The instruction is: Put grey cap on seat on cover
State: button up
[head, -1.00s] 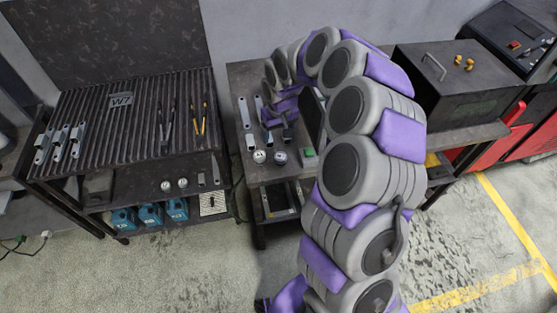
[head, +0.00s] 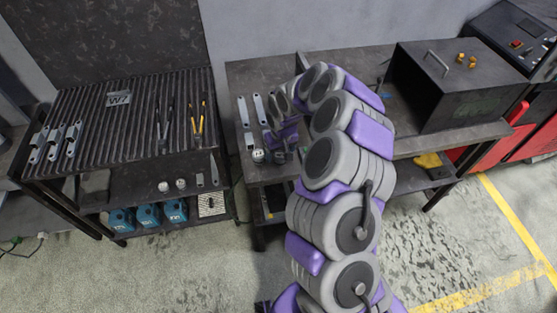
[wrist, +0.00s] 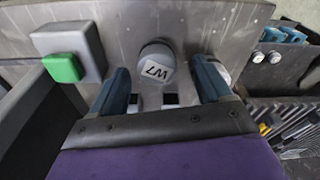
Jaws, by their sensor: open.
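In the wrist view a round grey cap (wrist: 156,62) with a white "W7" label stands on the metal bench top. My gripper (wrist: 162,82) is open, with one blue-grey finger on each side of this cap; I cannot tell whether they touch it. A second cap (wrist: 224,72) is partly hidden behind the right finger; it also shows in the head view (head: 258,156). In the head view my gripper (head: 281,148) is low over the bench's front left and largely hides the W7 cap. A "W7" plate (head: 119,98) lies on the ribbed top at left. I cannot tell which part is the cover's seat.
A grey block with a green top (wrist: 62,68) stands left of my gripper in the wrist view. Flat metal brackets (head: 244,111) lie behind the caps. A dark box with a handle (head: 450,85) stands at right.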

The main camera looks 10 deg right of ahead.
jog(key=shift+w+d+f, duration=0.1)
jog(key=shift+d+f, duration=0.1)
jog(key=shift+f, duration=0.35)
jog(key=shift+w+d+f, duration=0.1)
jog(key=shift+d+f, duration=0.1)
jog(key=shift+f, duration=0.3)
jog(key=shift+a, duration=0.45)
jog(key=c, duration=0.5)
jog(key=shift+s+d, duration=0.1)
jog(key=shift+d, duration=0.2)
jog(key=c, duration=0.6)
jog(key=shift+c, duration=0.9)
jog(key=shift+a+r, duration=0.1)
